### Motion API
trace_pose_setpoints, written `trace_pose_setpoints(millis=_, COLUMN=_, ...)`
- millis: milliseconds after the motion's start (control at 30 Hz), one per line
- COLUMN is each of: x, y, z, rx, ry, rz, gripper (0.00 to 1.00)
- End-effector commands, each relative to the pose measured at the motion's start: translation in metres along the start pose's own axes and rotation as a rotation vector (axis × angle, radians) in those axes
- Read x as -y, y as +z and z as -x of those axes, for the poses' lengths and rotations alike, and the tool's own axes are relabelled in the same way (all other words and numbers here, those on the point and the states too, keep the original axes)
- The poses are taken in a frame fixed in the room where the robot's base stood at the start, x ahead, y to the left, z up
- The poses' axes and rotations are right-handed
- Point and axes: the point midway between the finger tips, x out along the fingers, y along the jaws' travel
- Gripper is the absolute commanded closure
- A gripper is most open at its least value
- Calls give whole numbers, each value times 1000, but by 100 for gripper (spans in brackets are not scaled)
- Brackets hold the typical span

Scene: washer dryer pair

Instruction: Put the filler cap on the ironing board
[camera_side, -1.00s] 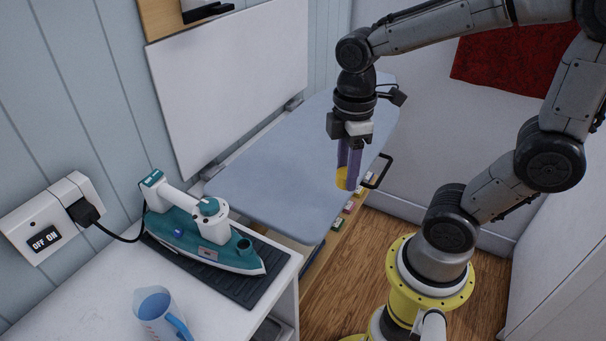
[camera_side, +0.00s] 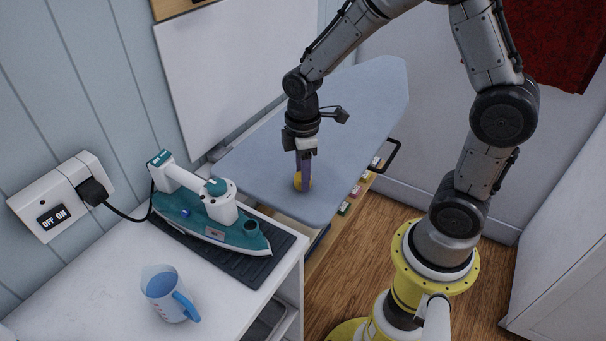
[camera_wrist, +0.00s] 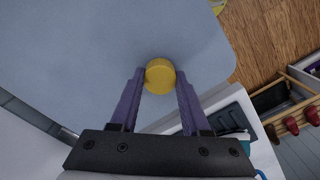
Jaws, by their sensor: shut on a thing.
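The filler cap (camera_side: 303,182) is a small yellow round piece, held between the purple fingers of my gripper (camera_side: 303,176). In the wrist view the cap (camera_wrist: 160,74) sits between the fingertips of my gripper (camera_wrist: 160,82), which are shut on it. The ironing board (camera_side: 340,120) is a long pale blue-grey surface, and it also fills much of the wrist view (camera_wrist: 70,45). The cap is over the board near its front end, low and close to the surface. I cannot tell whether it touches the board.
A teal and white iron (camera_side: 215,215) stands on a dark mat (camera_side: 262,262) on the white counter (camera_side: 90,295). A measuring jug (camera_side: 165,295) is in front of it. A wall socket (camera_side: 60,200) is at left.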

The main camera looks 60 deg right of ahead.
Motion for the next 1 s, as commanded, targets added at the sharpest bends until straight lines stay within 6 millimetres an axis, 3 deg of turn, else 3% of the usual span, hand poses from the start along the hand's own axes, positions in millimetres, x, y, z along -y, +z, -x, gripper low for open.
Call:
trace_pose_setpoints(millis=467, x=0, y=0, z=-9, rx=1, ry=-1, rz=0, gripper=100)
trace_pose_setpoints(millis=500, x=0, y=0, z=-9, rx=0, ry=0, rz=0, gripper=48)
trace_pose_setpoints(millis=633, x=0, y=0, z=-9, rx=0, ry=0, rz=0, gripper=25)
trace_pose_setpoints(millis=1000, x=0, y=0, z=-5, rx=-2, ry=2, rz=0, gripper=24)
